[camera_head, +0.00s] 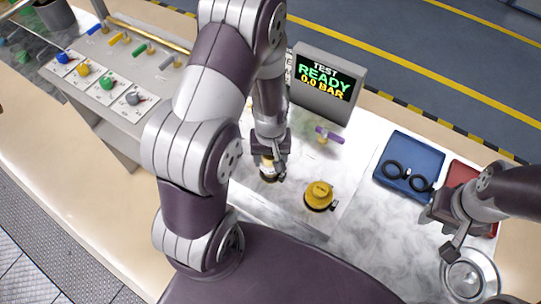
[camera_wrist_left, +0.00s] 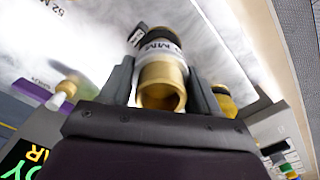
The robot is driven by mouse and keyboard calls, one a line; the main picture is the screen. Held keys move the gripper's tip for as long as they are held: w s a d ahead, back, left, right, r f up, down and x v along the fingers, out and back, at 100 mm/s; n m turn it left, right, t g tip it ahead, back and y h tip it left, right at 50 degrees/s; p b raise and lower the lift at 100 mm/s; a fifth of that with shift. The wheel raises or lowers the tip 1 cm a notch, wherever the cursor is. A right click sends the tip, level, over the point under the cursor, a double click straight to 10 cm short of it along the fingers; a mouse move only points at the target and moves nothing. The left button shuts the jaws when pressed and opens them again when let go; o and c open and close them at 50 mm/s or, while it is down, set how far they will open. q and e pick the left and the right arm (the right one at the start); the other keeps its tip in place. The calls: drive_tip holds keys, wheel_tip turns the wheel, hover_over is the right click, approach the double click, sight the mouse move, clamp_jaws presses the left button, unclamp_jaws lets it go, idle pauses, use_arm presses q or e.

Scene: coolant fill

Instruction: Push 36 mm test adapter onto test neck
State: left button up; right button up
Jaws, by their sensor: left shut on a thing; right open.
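My left gripper (camera_head: 270,158) is shut on a brass adapter (camera_head: 268,172) with a dark ring, above the pale work surface. In the left wrist view the adapter (camera_wrist_left: 162,80) sits between the two fingers, its open brass end facing the camera; a white band on it shows "MM". I cannot tell what is directly beneath it, or whether it touches a neck. A yellow capped fitting (camera_head: 319,194) stands just right of the left gripper; I cannot tell if it is the test neck. My right gripper (camera_head: 452,232) is open at the right, near a round metal dish.
A test display (camera_head: 326,84) reads "READY 0.0 BAR". A purple-handled valve (camera_head: 328,135) stands before it. A blue tray (camera_head: 412,165) holds black rings; a red tray (camera_head: 462,176) is beside it. The metal dish (camera_head: 470,275) is at front right. Coloured valves (camera_head: 85,70) line the left panel.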

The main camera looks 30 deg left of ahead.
use_arm(q)
drive_tip(key=shift+f+b, duration=0.65)
drive_tip(key=shift+f, duration=0.3)
drive_tip(key=shift+r, duration=0.1)
drive_tip(key=shift+r+p, duration=0.65)
drive_tip(key=shift+p, duration=0.2)
drive_tip(key=shift+p, duration=0.35)
idle(1.1)
drive_tip(key=shift+f+b, duration=0.55)
drive_tip(key=shift+f, duration=0.15)
drive_tip(key=o, duration=1.2)
